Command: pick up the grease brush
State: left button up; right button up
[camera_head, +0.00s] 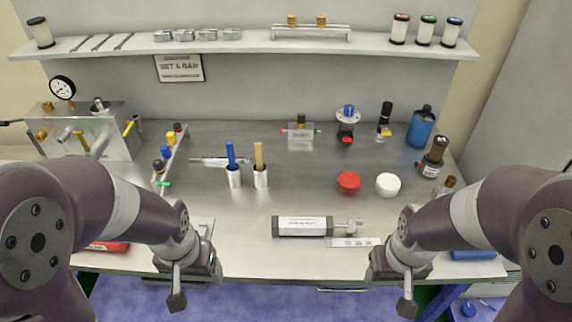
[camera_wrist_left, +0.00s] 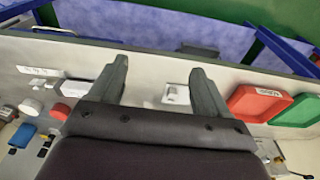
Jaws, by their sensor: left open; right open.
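Two upright handles stand in white cups at the middle of the bench in the head view: a blue handle (camera_head: 230,154) and a tan handle (camera_head: 259,156). I cannot tell from their looks which is the grease brush; any bristles are hidden in the cups. The left white cup (camera_head: 234,178) and right white cup (camera_head: 261,179) stand side by side. My left gripper (camera_head: 191,280) is open and empty at the bench's front edge, left of and nearer than the cups. It also shows open in the left wrist view (camera_wrist_left: 160,66). My right gripper (camera_head: 393,281) is open and empty at the front right.
A grey cylinder (camera_head: 302,227) lies near the front edge. A red lid (camera_head: 349,182) and white lid (camera_head: 388,184) lie right of the cups. A narrow fitting rack (camera_head: 174,156) stands left of them. A red tray (camera_wrist_left: 258,102) and green tray (camera_wrist_left: 297,110) show in the wrist view.

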aim_at(259, 145)
jog(key=j+z, duration=0.2)
jog(key=z, duration=0.15)
jog(key=i+j+z, duration=0.1)
jog(key=z, duration=0.25)
jog(key=j+z, duration=0.35)
jog(key=k+l, duration=0.05)
jog(key=l, duration=0.05)
